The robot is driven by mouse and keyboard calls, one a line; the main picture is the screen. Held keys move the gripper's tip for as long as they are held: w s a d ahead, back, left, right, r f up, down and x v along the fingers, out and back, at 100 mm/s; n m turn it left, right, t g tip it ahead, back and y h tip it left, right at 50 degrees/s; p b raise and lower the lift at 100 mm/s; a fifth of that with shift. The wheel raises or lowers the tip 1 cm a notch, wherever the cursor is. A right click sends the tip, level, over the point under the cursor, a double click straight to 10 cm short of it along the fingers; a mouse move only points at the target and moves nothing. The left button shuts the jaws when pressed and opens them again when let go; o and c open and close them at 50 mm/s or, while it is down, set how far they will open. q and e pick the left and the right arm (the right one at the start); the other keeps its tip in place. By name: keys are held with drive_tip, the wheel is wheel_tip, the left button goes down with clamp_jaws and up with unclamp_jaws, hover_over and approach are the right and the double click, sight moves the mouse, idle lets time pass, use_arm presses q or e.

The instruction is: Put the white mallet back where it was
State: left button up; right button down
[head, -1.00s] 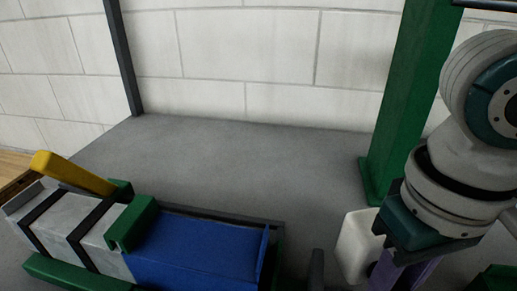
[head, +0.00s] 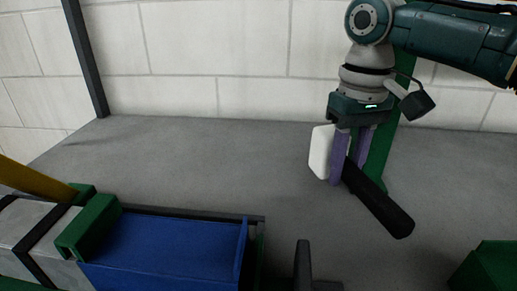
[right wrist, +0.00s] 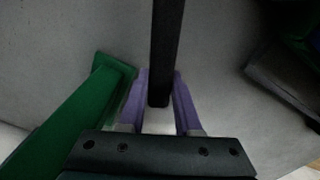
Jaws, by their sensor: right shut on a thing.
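The white mallet has a white block head (head: 320,151) and a black handle (head: 384,207). My right gripper (head: 349,172), with purple fingers, is shut on the mallet close to its head. The handle slants down to the right, toward the front. The mallet is over the back part of the grey bench, in front of the green post; I cannot tell whether it touches the bench. In the right wrist view the black handle (right wrist: 166,50) runs up from between the purple fingers, with a white part below its end. My left gripper is not in view.
A green post (head: 379,160) stands right behind the gripper. A blue box (head: 170,247) with green clamps and a yellow bar (head: 35,180) lies front left. A dark upright peg (head: 302,265) is front middle, a green block (head: 490,266) front right. The grey bench (head: 210,165) is clear at centre.

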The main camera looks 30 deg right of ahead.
sight(348, 161)
wheel_tip(348, 161, down, 3)
drive_tip(key=shift+w+d+r+b, duration=0.1)
drive_tip(key=shift+w+r+b, duration=0.05)
drive_tip(key=shift+b, duration=0.15)
drive_tip(key=shift+f, duration=0.4)
drive_tip(key=shift+f, duration=0.1)
drive_tip(key=c, duration=0.6)
unclamp_jaws()
wheel_tip(348, 161, up, 12)
drive_tip(key=shift+r+p, duration=0.1)
drive_tip(key=shift+p, duration=0.85)
